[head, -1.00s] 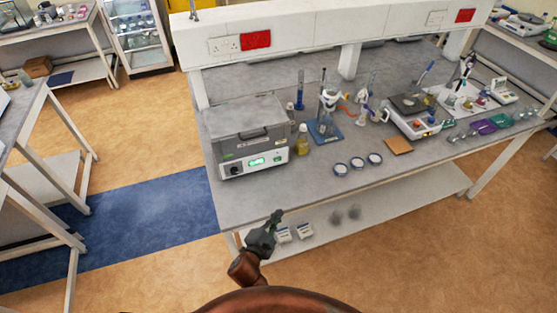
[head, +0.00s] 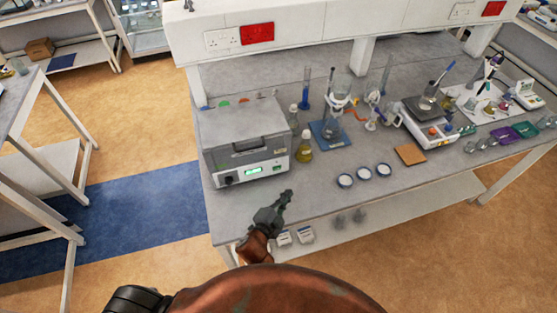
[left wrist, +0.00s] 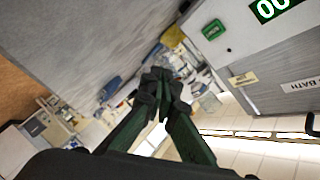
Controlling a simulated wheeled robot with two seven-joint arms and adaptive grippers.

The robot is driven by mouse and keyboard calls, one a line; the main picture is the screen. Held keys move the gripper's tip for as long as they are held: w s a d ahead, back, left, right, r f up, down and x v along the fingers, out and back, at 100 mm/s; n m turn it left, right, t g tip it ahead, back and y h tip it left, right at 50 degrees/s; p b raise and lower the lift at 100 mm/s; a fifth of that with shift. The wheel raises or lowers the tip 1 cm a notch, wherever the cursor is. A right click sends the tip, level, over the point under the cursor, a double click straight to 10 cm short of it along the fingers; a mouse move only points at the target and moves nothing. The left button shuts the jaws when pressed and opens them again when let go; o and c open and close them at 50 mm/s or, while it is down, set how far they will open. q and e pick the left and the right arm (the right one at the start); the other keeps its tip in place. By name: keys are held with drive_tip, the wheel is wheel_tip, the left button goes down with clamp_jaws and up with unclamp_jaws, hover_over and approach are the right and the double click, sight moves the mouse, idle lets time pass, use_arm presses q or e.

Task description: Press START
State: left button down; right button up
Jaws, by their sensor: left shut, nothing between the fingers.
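The grey lidded water bath (head: 243,140) stands at the left end of the bench. Its white front panel has a dark knob, a lit green display (head: 253,171) and a small green button (head: 278,168) at the right. The left wrist view shows the green button (left wrist: 213,29) near the top and part of the lit display (left wrist: 272,8). My left gripper (head: 287,194) is shut and empty in front of the panel's right side, below the button and apart from it. Its fingertips (left wrist: 164,76) show in the left wrist view. My right gripper is not in view.
A yellow-liquid flask (head: 305,142) stands just right of the bath. Several round white-topped dishes, including one (head: 345,180), and a brown square mat (head: 410,154) lie further right. The bench top (head: 325,203) in front is clear.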

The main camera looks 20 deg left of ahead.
sight(277, 168)
use_arm(q)
drive_tip(key=shift+d, duration=0.1)
drive_tip(key=shift+s+a+r, duration=0.15)
drive_tip(key=shift+s+a, duration=0.05)
drive_tip(key=shift+a, duration=0.05)
drive_tip(key=shift+w+a, duration=0.15)
drive_tip(key=w+a, duration=0.2)
drive_tip(key=w, duration=0.1)
drive_tip(key=shift+w+a, duration=0.1)
drive_tip(key=shift+w, duration=0.05)
drive_tip(key=w, duration=0.1)
drive_tip(key=w+a, duration=0.1)
drive_tip(key=shift+w+a, duration=0.6)
drive_tip(key=shift+w, duration=0.15)
drive_tip(key=shift+w+a, duration=0.1)
drive_tip(key=shift+w, duration=0.05)
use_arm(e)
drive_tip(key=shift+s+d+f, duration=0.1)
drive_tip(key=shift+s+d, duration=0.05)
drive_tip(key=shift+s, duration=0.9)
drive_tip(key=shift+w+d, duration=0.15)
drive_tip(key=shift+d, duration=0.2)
